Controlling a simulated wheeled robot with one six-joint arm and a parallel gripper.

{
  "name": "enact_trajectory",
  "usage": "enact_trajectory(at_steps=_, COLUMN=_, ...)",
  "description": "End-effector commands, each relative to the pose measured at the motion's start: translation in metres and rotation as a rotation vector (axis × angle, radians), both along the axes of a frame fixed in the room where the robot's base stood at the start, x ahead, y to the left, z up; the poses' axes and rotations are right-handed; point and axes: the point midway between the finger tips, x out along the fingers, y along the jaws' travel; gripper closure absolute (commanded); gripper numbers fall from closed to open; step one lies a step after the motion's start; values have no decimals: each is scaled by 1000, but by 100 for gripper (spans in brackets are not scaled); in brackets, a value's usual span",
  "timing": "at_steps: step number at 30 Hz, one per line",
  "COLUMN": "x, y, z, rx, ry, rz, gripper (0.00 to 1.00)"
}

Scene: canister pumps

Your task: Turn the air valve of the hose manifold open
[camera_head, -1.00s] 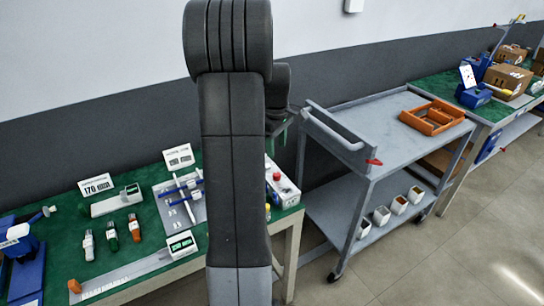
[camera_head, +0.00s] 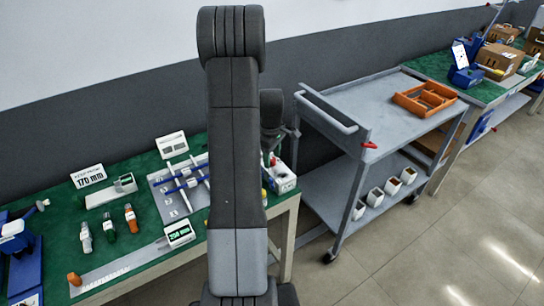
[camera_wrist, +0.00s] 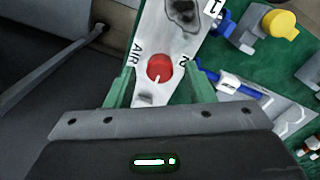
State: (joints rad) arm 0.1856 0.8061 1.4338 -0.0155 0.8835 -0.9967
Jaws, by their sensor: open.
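The air valve is a round red knob (camera_wrist: 160,67) on the white hose manifold (camera_wrist: 165,40), beside the printed word AIR and a 2. A short pale mark on the knob points toward the bottom of the wrist view. My gripper (camera_wrist: 156,75) is open, its green fingers left and right of the knob. I cannot tell whether they touch it. In the head view the manifold (camera_head: 284,181) stands at the right end of the green bench, partly hidden by my arm, and my gripper is mostly hidden above it.
A grey cart (camera_head: 355,100) stands close to the right, with floor beyond.

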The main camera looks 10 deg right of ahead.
Motion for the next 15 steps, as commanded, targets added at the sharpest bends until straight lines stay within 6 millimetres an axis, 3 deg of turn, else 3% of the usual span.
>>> enact_trajectory(at_steps=11, x=0, y=0, z=-8, rx=0, ry=0, rz=0, gripper=51)
enact_trajectory(at_steps=12, x=0, y=0, z=-8, rx=0, ry=0, rz=0, gripper=53)
enact_trajectory(at_steps=15, x=0, y=0, z=-8, rx=-1, ry=-1, rz=0, gripper=73)
